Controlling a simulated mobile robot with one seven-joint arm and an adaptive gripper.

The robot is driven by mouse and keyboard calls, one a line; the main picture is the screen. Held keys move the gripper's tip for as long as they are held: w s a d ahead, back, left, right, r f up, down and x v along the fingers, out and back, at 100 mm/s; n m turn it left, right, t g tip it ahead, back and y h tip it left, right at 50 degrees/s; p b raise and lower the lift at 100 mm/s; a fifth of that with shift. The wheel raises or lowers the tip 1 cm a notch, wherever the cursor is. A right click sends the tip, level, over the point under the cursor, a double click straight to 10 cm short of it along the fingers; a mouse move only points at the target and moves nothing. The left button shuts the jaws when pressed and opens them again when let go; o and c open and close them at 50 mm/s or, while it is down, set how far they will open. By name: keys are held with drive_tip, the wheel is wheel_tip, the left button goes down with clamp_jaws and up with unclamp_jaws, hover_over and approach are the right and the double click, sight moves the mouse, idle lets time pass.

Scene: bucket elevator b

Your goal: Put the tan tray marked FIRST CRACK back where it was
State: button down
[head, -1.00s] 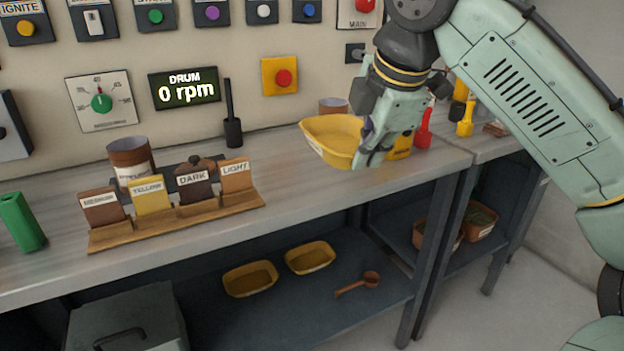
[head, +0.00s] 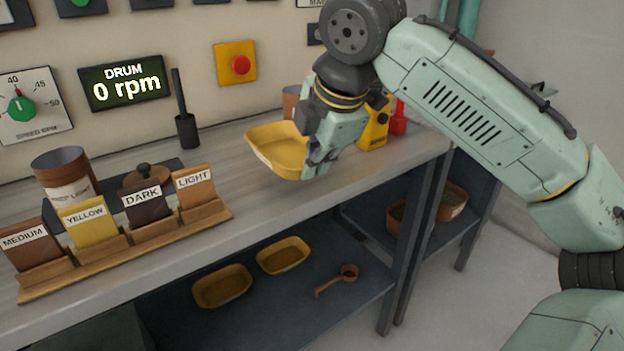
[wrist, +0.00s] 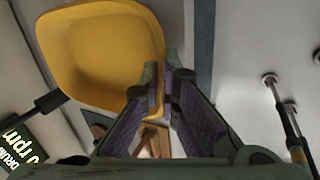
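A yellow-tan tray (head: 275,148) is in my gripper (head: 317,170), above the bench top. Its marking cannot be read. My gripper has the tray by its right rim in the head view. In the wrist view the tray (wrist: 95,50) fills the upper left, and the fingertips of my gripper (wrist: 160,72) are close together at its rim. The tray looks empty. Two similar yellow trays, a left one (head: 222,287) and a right one (head: 283,256), lie on the lower shelf; no marking on them is readable.
A wooden rack (head: 130,240) with labelled cards and a brown canister (head: 62,172) stand on the bench (head: 235,215) to the left. A yellow container (head: 374,130) and a red object (head: 399,120) stand behind my gripper. A scoop (head: 337,280) lies on the dark lower shelf (head: 300,310).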

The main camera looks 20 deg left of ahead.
drive_tip(key=shift+f, duration=1.75)
drive_tip(key=shift+f, duration=0.1)
drive_tip(key=c, duration=1.8)
unclamp_jaws()
drive_tip(key=v, duration=1.2)
